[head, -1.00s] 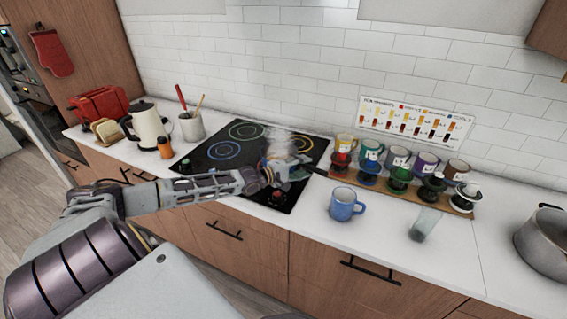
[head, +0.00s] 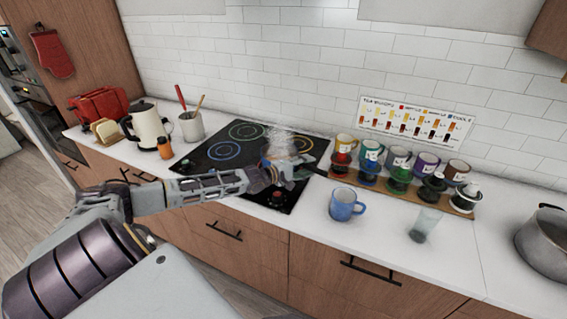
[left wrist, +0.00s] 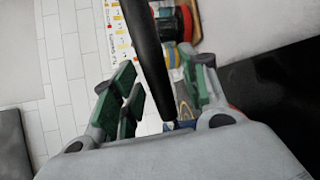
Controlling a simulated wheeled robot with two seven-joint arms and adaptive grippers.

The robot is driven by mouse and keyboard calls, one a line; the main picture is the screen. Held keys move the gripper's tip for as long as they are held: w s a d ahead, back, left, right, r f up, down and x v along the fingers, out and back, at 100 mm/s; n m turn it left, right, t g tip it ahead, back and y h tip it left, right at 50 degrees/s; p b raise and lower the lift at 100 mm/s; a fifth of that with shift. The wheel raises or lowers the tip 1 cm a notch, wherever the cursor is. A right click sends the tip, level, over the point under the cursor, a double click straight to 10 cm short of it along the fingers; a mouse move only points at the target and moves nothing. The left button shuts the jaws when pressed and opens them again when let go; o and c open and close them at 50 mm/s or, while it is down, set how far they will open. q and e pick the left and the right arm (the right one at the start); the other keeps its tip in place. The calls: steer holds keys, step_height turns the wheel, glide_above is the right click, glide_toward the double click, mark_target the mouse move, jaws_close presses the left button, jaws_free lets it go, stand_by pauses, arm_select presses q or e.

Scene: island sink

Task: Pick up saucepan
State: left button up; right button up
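The saucepan's body is mostly hidden behind my left gripper and steam at the right side of the cooktop (head: 215,152). Its dark handle (head: 319,171) appears to stick out to the right, towards the mugs. In the left wrist view a long black handle (left wrist: 149,50) runs down between the fingers of my left gripper (left wrist: 162,95). The fingers stand apart, with gaps beside the handle, and I see no clear grip on it. In the head view my left gripper (head: 288,172) is over the cooktop's right part. My right gripper is not in view.
A wooden stand with coloured drippers and several mugs (head: 372,153) is right of the cooktop. A blue mug (head: 344,205) and a glass (head: 424,225) stand in front. A large metal pot (head: 545,245) is at the right edge. A kettle (head: 147,127) stands left.

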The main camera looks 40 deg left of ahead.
arm_select(q)
jaws_close()
steer(key=shift+r, duration=0.1)
stand_by(0.3)
steer(key=shift+r, duration=0.25)
steer(key=shift+r, duration=4.8)
